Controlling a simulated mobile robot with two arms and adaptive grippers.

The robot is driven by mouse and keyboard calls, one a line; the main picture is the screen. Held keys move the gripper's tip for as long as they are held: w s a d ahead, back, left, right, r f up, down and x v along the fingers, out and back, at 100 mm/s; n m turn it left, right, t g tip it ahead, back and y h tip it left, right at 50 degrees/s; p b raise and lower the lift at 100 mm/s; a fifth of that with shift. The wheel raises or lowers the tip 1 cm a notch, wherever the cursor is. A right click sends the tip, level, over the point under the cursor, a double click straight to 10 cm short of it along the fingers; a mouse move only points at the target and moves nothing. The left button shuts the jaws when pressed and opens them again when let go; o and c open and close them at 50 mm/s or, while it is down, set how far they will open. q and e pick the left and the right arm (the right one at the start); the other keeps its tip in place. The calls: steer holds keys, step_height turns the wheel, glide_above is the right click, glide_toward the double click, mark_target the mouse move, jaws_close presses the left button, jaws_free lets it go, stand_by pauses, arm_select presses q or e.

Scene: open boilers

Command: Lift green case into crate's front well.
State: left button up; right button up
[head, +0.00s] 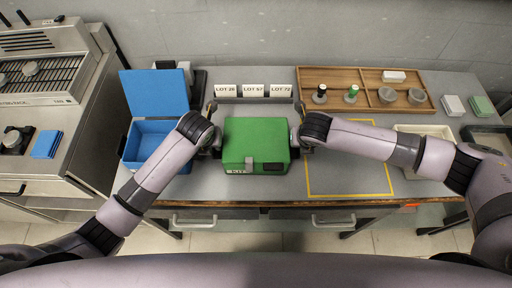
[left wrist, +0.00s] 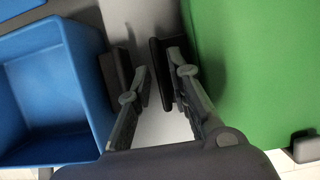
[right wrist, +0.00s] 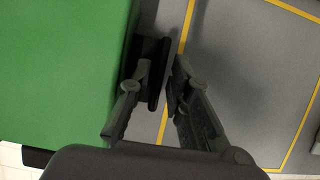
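The green case (head: 255,136) sits flat in front of me at the middle of the bench, with a grey latch on its front. My left gripper (head: 215,143) is at its left side and my right gripper (head: 298,140) at its right side. In each wrist view the fingers converge closely around a dark upright piece beside the case, seemingly a side handle; contact is partly hidden. An open blue box (head: 130,147) with a raised lid stands left of the case, its hollow partly behind my left arm. No other crate is clearly identifiable.
A yellow-outlined area (head: 348,193) lies bare right of the case, partly under my right arm. A pale tray (head: 443,130) is partly hidden farther right. Lot signs (head: 254,90) and a wooden divided tray (head: 345,76) stand behind. A hob (head: 22,138) stands far left.

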arm_select(q)
steer(key=shift+c, duration=0.3)
arm_select(e)
steer(key=shift+c, duration=0.3)
arm_select(q)
jaws_close()
arm_select(e)
jaws_close()
arm_select(q)
steer(key=shift+r, duration=0.1)
arm_select(e)
steer(key=shift+r, duration=0.1)
